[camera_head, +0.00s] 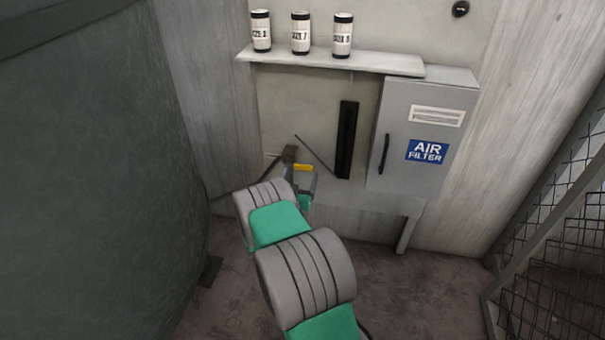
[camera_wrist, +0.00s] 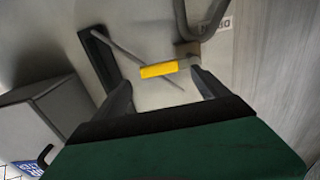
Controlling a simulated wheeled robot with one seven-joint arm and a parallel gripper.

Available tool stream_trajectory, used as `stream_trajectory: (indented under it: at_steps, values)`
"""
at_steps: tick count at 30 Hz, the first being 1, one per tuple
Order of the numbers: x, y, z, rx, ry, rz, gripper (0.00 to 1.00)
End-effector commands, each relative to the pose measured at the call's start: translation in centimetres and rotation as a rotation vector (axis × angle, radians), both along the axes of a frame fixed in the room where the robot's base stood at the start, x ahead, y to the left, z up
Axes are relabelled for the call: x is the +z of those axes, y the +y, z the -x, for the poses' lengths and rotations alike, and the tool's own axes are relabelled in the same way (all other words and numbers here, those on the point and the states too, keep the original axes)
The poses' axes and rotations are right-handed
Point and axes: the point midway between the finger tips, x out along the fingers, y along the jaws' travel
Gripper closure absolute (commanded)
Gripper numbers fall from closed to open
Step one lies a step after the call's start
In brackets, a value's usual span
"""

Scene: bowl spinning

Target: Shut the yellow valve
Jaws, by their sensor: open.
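The yellow valve handle (camera_wrist: 158,70) is a short bar joined to a grey-brown fitting (camera_wrist: 188,52) on the wall. In the head view the yellow handle (camera_head: 303,167) shows just beyond the end of my arm. My gripper (camera_wrist: 160,82) is open, with its two dark fingers pointing at the wall. In the wrist view the handle appears between the fingertips, near their ends. I cannot tell whether either finger touches it. In the head view my gripper (camera_head: 305,184) is small and partly hidden by my arm.
A grey air filter cabinet (camera_head: 400,150) is right of the valve, beside a black slotted panel (camera_head: 347,140). A thin rod (camera_head: 315,156) slants near the handle. A shelf (camera_head: 350,64) with three cans is above. A large dark tank (camera_head: 90,180) stands left, a mesh fence (camera_head: 560,220) right.

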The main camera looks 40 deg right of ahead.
Motion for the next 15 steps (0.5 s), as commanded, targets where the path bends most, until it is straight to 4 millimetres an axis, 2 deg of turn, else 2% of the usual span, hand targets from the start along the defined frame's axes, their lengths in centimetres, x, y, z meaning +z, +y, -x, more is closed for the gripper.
stream_trajectory:
  at_steps: [3, 7, 15]
  values:
    - [0.0, -2.1, -1.3, -0.005, 0.0, -0.001, 0.15]
    - [0.0, -3.8, -2.7, -0.005, 0.001, -0.002, 0.15]
    - [0.1, -4.6, -3.5, -0.002, 0.003, -0.002, 0.15]
